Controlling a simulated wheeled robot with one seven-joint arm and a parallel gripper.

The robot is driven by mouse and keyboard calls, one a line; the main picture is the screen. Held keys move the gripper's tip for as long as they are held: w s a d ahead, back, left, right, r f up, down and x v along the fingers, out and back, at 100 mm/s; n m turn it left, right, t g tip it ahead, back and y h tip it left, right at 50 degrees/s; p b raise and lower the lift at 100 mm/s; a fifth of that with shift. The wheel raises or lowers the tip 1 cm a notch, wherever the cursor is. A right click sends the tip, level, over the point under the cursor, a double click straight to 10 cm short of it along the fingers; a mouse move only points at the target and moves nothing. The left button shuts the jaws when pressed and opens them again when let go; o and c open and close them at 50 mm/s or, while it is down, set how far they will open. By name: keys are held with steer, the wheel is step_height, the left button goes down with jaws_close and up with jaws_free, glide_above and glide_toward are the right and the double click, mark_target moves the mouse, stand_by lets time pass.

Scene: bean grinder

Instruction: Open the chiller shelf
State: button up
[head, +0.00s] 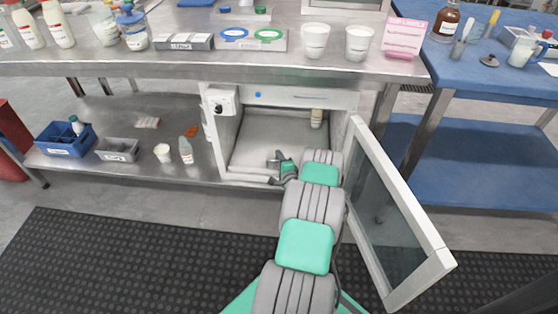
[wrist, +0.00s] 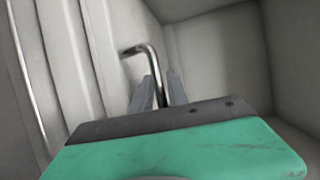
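The chiller is a white cabinet (head: 217,145) under the steel bench. Its glass door (head: 390,205) stands wide open to the right, and a pale shelf or floor (head: 280,140) shows inside. My gripper (head: 280,165) is at the front lower part of the opening. In the wrist view a bent metal bar handle (wrist: 148,50) runs down between the two fingers of my gripper (wrist: 160,92). The fingers are close on both sides of the bar and look shut on it. The lower end of the handle is hidden behind the gripper body.
The steel bench (head: 180,68) carries bottles, white cups and trays above the chiller. A lower steel shelf (head: 110,180) at the left holds a blue crate (head: 65,140), a grey tray and small items. A blue table (head: 465,82) stands at the right. The black mat (head: 130,260) is clear.

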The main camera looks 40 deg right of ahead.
steer(key=shift+w+d, duration=0.1)
steer(key=shift+w, duration=0.1)
steer(key=shift+c, duration=0.6)
jaws_close()
stand_by(0.7)
